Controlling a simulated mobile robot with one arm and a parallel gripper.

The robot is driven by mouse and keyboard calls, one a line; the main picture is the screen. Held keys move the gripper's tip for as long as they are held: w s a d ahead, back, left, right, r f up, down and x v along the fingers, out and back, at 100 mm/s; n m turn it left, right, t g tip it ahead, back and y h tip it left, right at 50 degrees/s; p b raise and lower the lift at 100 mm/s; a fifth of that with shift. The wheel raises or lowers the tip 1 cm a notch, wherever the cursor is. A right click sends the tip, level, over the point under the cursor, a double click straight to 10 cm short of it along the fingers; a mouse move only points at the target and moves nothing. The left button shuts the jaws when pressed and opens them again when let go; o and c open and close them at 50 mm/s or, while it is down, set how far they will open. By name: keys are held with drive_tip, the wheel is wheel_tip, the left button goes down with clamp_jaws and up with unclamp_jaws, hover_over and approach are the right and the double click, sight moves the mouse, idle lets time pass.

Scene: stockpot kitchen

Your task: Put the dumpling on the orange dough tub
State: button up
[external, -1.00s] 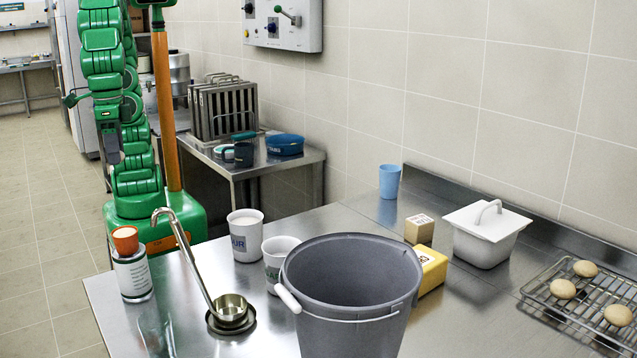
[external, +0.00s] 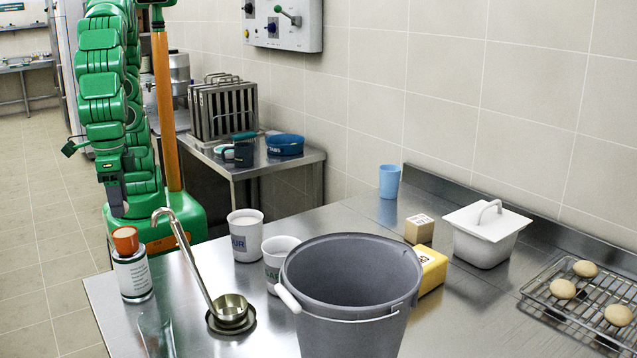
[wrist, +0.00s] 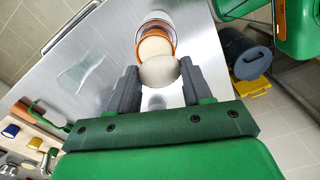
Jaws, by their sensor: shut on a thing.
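My gripper (wrist: 158,88) is shut on a pale, rounded dumpling (wrist: 160,72), which sits between the two dark fingers in the wrist view. Just beyond it is an orange-rimmed tub (wrist: 155,47) with a tan top; the dumpling overlaps its near edge in the picture. I cannot tell whether they touch. In the external view my gripper (external: 119,205) hangs low at the left, behind an orange-topped container (external: 125,240) with a white label. I cannot tell whether that container is the same tub.
A ladle (external: 228,310), white cups (external: 245,240) and a large grey bucket (external: 350,275) stand on the steel counter. A wire rack (external: 585,300) with buns and a lidded white box (external: 488,240) are at the right.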

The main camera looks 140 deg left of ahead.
sight(124, 232)
drive_tip(key=shift+w+d+f, duration=0.15)
drive_tip(key=shift+w+f, duration=0.25)
drive_tip(key=shift+f, duration=1.65)
drive_tip(key=o, duration=1)
drive_tip(key=shift+f, duration=0.1)
wheel_tip(124, 232, up, 12)
drive_tip(key=shift+r, duration=0.2)
drive_tip(key=s+a+f+m, duration=0.3)
drive_tip(key=s+a+m, duration=0.1)
drive_tip(key=s, duration=0.5)
drive_tip(key=s+a+f+m+g, duration=0.1)
drive_tip(key=s+a+f+m, duration=0.2)
drive_tip(key=s, duration=0.7)
drive_tip(key=s+a+f+m, duration=0.3)
drive_tip(key=s+a+m, duration=0.4)
drive_tip(key=s, duration=0.3)
drive_tip(key=shift+f+g, duration=0.3)
drive_tip(key=shift+g, duration=0.1)
